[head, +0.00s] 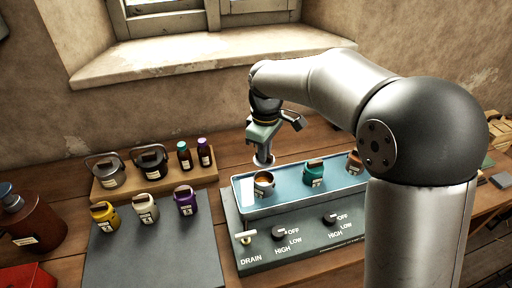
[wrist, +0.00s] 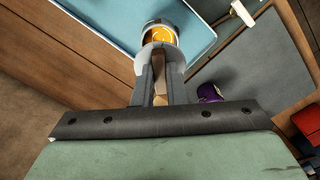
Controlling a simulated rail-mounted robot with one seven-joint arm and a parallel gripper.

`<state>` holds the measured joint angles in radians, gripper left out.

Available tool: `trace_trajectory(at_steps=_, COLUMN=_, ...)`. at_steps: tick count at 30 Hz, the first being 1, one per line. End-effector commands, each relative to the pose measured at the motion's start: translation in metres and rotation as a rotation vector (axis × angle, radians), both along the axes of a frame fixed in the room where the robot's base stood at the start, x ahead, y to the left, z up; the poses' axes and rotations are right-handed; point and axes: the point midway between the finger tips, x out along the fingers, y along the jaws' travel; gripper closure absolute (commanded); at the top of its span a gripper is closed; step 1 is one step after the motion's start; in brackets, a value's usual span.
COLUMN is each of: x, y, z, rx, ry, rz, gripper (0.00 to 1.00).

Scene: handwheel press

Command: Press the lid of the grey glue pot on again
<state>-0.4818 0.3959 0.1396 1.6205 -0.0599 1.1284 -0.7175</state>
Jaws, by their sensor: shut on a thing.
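An open pot (head: 264,186) with a pale label and orange-brown contents stands in the blue bath; in the wrist view the open pot (wrist: 161,33) shows its pale rim and orange inside. My gripper (head: 263,157) is above it, pointing down. It is shut on a tan wooden handle (wrist: 160,88). A light grey rounded piece (wrist: 143,66) around the fingertips looks like the lid, apart from the pot in the head view. Its underside is hidden.
The bath (head: 238,197) also holds a teal pot (head: 314,174) and a brown-topped pot (head: 355,162), partly behind my arm. Yellow (head: 104,217), white (head: 146,208) and purple (head: 186,201) pots stand on the dark mat (head: 150,262). A wooden riser (head: 125,193) holds pots and bottles.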

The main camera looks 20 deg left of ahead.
Motion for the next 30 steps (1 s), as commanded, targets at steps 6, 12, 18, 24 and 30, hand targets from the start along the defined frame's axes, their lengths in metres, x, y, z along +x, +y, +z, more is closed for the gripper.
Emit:
trace_trajectory(at_steps=6, x=-0.001, y=0.000, z=-0.016, rx=0.000, ry=0.001, rz=0.000, gripper=1.00)
trace_trajectory(at_steps=12, x=-0.001, y=0.001, z=-0.036, rx=-0.001, ry=0.002, rz=0.000, gripper=1.00)
trace_trajectory(at_steps=18, x=-0.001, y=0.001, z=-0.054, rx=0.000, ry=0.001, rz=0.000, gripper=1.00)
trace_trajectory(at_steps=24, x=-0.001, y=0.000, z=-0.062, rx=0.000, ry=0.001, rz=0.000, gripper=1.00)
trace_trajectory(at_steps=30, x=-0.001, y=0.001, z=-0.062, rx=0.000, ry=0.001, rz=0.000, gripper=1.00)
